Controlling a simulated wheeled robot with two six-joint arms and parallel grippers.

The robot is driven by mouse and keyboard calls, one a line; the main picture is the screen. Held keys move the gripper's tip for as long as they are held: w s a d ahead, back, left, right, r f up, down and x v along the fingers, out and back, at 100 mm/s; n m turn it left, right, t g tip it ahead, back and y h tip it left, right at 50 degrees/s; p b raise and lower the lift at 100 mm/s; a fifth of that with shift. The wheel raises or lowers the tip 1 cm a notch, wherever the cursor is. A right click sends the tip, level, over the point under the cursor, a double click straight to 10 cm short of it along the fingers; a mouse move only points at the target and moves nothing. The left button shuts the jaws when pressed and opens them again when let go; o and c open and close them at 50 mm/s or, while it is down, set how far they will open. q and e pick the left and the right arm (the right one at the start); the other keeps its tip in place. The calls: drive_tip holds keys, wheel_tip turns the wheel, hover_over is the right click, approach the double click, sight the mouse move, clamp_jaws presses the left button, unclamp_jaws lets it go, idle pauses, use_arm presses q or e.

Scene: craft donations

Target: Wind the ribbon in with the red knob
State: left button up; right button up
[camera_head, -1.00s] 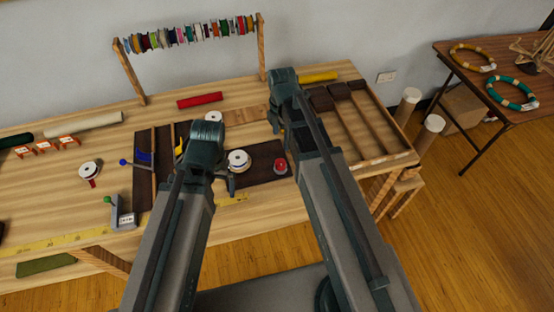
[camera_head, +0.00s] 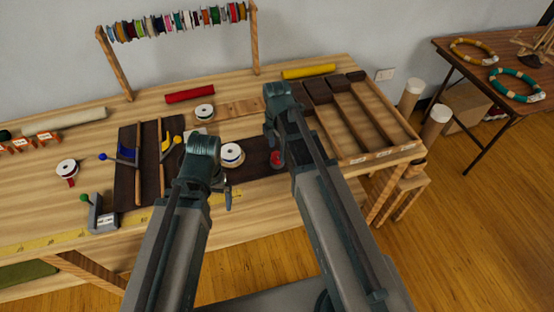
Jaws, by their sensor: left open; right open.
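The red knob (camera_head: 276,159) stands on the right part of a dark board (camera_head: 255,165). My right arm partly covers it. A white spool (camera_head: 232,154) stands on the same board, left of the knob; I cannot make out a ribbon leading from it. My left gripper (camera_head: 227,196) is open, in front of and slightly left of this spool in the picture. My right gripper (camera_head: 271,130) is open, above and behind the knob in the picture. Neither gripper holds anything visible. Their fingertips are mostly hidden by my own wrists.
A dark slotted board with blue and yellow handled parts (camera_head: 126,154) lies left. A small stand with a green knob (camera_head: 102,216) and a spool with a red tail (camera_head: 67,168) are further left. A compartment tray (camera_head: 385,152) is at right. A spool rack (camera_head: 127,68) stands behind.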

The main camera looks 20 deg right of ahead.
sight(277, 157)
wheel_tip(277, 157, down, 2)
drive_tip(key=shift+f+b, duration=0.2)
drive_tip(key=shift+b, duration=0.5)
use_arm(q)
wheel_tip(277, 157, down, 2)
drive_tip(key=shift+f, duration=0.15)
use_arm(e)
clamp_jaws()
drive_tip(key=shift+m, duration=0.4)
